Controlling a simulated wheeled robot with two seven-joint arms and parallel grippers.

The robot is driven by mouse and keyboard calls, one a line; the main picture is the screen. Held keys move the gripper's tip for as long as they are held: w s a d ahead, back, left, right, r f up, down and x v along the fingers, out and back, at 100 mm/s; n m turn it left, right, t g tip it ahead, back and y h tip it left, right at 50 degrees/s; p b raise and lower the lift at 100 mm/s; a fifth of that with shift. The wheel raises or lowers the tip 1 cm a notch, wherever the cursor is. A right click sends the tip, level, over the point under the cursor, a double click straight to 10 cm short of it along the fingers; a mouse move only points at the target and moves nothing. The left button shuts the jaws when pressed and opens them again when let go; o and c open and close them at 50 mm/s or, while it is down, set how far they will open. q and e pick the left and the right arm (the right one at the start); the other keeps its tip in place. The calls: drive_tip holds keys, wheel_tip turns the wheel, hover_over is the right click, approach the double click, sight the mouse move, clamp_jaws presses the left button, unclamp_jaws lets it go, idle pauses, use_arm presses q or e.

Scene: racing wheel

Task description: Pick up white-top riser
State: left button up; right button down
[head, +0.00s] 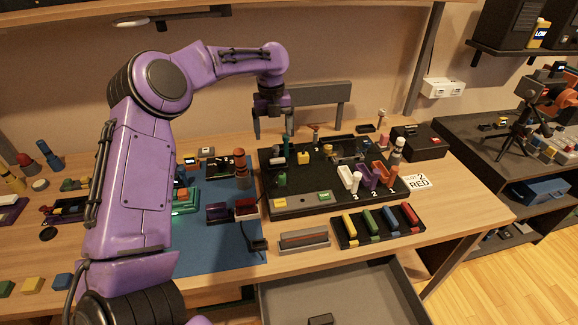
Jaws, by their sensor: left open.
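My left gripper (272,126) hangs over the back left part of the black board, fingers pointing down and apart, with nothing seen between them. A small upright post with a white top (398,146) stands at the right side of the black board, right of the gripper; it looks like the white-top riser. Another pale-topped post (382,115) stands farther back, so I cannot be certain which one is the riser. My right gripper is not in view.
The black board (300,205) holds white, purple and orange holders and small parts. A tray of coloured bars (378,225) lies in front of it. A card reading "RED" (418,183) lies at right. An open drawer (340,295) juts out below the table.

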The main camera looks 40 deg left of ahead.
sight(278, 160)
use_arm(q)
drive_tip(key=f, duration=0.3)
drive_tip(key=f+p, duration=0.1)
drive_tip(key=f, duration=0.6)
drive_tip(key=shift+w+d+f, duration=0.2)
drive_tip(key=shift+w+f, duration=0.1)
drive_tip(key=shift+w, duration=0.1)
drive_tip(key=shift+w+f, duration=0.1)
drive_tip(key=shift+f, duration=0.25)
drive_tip(key=c, duration=1.1)
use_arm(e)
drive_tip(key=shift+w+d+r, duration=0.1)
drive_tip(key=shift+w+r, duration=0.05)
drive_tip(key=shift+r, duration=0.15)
